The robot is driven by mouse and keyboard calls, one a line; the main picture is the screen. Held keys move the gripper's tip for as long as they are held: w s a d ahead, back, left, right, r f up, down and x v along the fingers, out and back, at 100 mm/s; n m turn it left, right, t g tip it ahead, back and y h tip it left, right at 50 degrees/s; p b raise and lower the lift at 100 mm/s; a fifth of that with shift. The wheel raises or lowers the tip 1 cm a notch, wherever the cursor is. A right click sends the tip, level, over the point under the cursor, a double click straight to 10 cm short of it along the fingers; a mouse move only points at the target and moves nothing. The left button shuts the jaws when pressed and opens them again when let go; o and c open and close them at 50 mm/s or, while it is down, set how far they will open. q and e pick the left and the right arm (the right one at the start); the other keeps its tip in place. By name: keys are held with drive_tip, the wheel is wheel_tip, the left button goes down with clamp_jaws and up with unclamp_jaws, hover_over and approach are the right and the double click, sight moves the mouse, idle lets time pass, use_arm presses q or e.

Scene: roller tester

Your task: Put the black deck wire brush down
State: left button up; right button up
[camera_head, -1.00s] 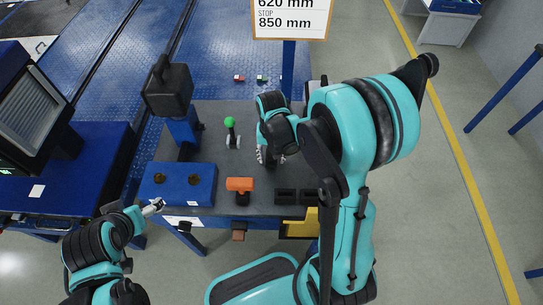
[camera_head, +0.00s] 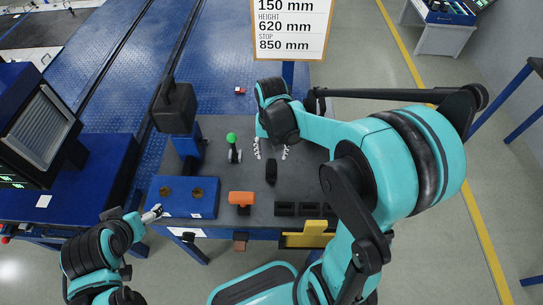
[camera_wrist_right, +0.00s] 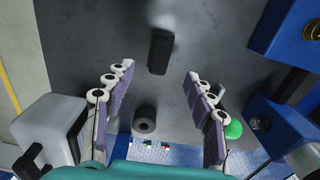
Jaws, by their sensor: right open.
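The black deck wire brush (camera_head: 271,171) lies on the dark grey bench top (camera_head: 222,130), right of the green-knobbed lever. In the right wrist view the brush (camera_wrist_right: 160,51) is a small dark block, lying beyond the fingertips with no finger touching it. My right gripper (camera_head: 270,150) is open and empty, its fingers spread wide; it also shows in the right wrist view (camera_wrist_right: 160,83). My left gripper (camera_head: 152,214) is beside the blue block at the bench's left front corner. Its fingers are too small to judge.
The green-knobbed lever (camera_head: 233,147), an orange-topped tool (camera_head: 241,198) and the blue block with two holes (camera_head: 188,187) are on the bench. Black open bins (camera_head: 285,208) line its front right edge. A black-headed blue post (camera_head: 174,108) stands at the left; a sign rises behind.

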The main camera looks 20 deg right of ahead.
drive_tip(key=shift+r, duration=0.4)
drive_tip(key=s+a+r+n+t, duration=0.4)
drive_tip(key=s+r+n+t, duration=0.1)
drive_tip(key=s+r+t, duration=0.2)
drive_tip(key=s+r, duration=0.1)
drive_tip(key=s, duration=0.1)
drive_tip(key=shift+s, duration=0.35)
drive_tip(key=shift+d+r, duration=0.1)
drive_tip(key=shift+d, duration=0.05)
